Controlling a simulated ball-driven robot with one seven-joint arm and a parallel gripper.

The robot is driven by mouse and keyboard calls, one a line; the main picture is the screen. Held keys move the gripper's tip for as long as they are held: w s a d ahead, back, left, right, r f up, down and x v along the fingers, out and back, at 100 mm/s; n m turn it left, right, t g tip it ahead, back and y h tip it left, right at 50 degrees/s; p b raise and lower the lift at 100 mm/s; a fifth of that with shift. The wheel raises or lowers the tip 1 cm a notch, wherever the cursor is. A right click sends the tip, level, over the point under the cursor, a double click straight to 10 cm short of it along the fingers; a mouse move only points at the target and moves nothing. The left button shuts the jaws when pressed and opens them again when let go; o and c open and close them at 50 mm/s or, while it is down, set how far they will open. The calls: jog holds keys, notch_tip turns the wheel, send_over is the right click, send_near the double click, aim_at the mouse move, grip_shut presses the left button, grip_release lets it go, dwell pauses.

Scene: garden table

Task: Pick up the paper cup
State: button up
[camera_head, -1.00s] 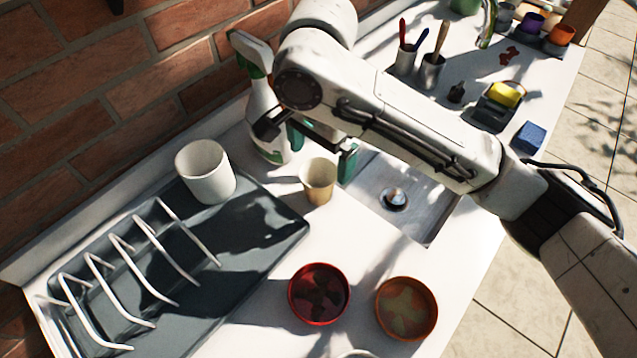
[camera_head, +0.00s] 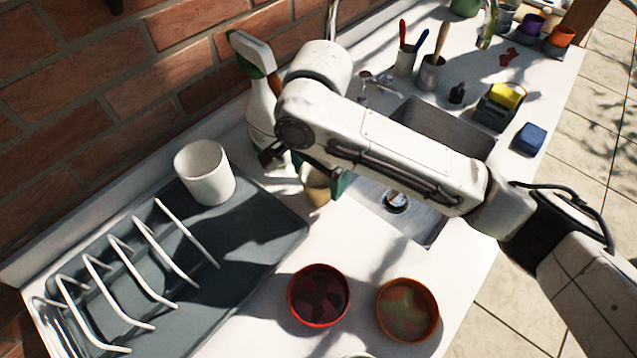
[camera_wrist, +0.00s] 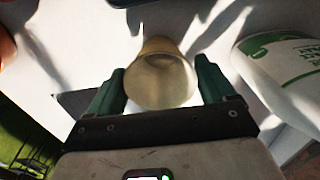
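The paper cup (camera_head: 316,190) is small and tan and stands upright on the white counter beside the sink. In the head view my gripper and forearm hide part of it. My gripper (camera_head: 306,172) is low at the cup, with a green finger at the cup's right. In the wrist view the paper cup (camera_wrist: 162,78) shows its open mouth between the two green fingers of my gripper (camera_wrist: 160,68). The fingers are wide apart, one on each side. I cannot tell whether either touches the cup.
A white spray bottle (camera_head: 262,112) stands close behind my gripper. A white cup (camera_head: 205,174) sits on the grey drying tray (camera_head: 262,240) at the left. A red bowl (camera_head: 319,294) and an orange bowl (camera_head: 407,309) are in front. The sink (camera_head: 425,222) lies to the right.

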jog(key=c, duration=0.6)
jog(key=shift+r, duration=0.1)
jog(key=shift+c, duration=0.2)
